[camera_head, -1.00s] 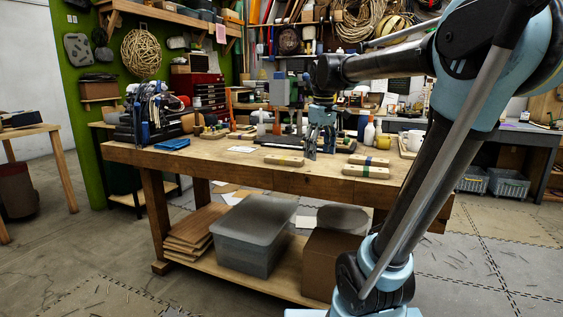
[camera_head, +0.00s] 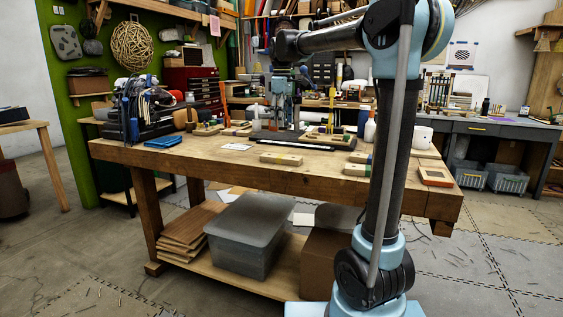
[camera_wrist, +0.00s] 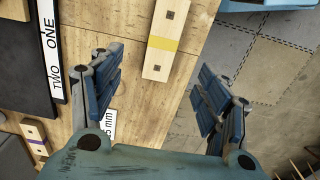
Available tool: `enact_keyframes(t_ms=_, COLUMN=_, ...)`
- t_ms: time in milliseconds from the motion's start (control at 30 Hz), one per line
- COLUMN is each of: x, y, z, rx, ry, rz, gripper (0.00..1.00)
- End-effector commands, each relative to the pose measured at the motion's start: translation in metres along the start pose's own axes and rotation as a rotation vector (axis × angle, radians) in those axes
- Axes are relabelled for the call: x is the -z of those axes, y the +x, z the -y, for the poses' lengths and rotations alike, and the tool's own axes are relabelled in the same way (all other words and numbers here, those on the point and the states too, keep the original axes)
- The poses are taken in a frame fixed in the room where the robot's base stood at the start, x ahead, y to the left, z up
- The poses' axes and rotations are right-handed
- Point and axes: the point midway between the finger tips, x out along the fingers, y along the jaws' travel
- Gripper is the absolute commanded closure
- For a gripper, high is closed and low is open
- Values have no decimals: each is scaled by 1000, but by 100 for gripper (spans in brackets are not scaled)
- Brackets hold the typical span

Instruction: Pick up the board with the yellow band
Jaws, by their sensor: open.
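The board with the yellow band (camera_wrist: 172,40) lies flat on the wooden table in the wrist view, near the table's edge. It is pale wood with dark square marks. My gripper (camera_wrist: 160,95) is open, with its fingers apart on either side of the view and nothing between them. The board lies beyond the fingertips in the picture, apart from them. In the head view my gripper (camera_head: 281,112) is above the table, toward its back. Small banded boards (camera_head: 281,159) lie near the front edge there, too small to tell their bands surely.
A board with a purple band (camera_wrist: 36,138) lies at lower left in the wrist view. A dark mat and a white strip marked ONE and TWO (camera_wrist: 49,50) lie left. The workbench (camera_head: 220,168) also holds bottles, tools and a blue item (camera_head: 163,141).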

Motion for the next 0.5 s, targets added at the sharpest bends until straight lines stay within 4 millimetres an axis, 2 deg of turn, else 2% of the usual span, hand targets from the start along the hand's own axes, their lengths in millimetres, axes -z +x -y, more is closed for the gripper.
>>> enact_keyframes(t_ms=300, x=2, y=56, z=2, rx=0, ry=-3, rz=0, gripper=31)
enact_keyframes(t_ms=500, x=2, y=80, z=2, rx=0, ry=-2, rz=0, gripper=31)
